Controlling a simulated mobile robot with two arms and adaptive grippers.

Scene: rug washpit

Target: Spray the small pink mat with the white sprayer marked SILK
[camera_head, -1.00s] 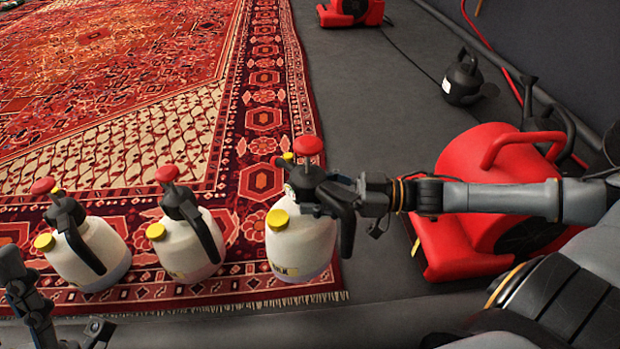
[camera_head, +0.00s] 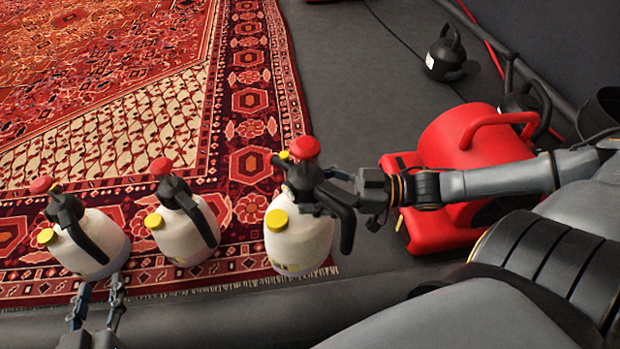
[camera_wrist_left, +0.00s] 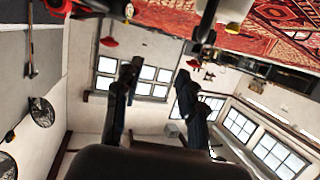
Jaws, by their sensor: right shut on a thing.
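Three white sprayers with black handles, red knobs and yellow caps show in the head view: a left one (camera_head: 95,240), a middle one (camera_head: 182,232) and a right one (camera_head: 300,243). My right gripper (camera_head: 318,193) is shut on the black handle of the right sprayer, which is upright. Its label is at its lower front and is not readable now. I cannot tell if its base touches the rug. My left gripper (camera_head: 100,285) is open and empty, just in front of the left sprayer. Its spread fingers also show in the left wrist view (camera_wrist_left: 157,70). No small pink mat is visible.
A large red patterned rug (camera_head: 150,125) fills the left. A red blower (camera_head: 450,165) stands near my right arm. The grey floor (camera_head: 350,110) right of the rug is mostly clear.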

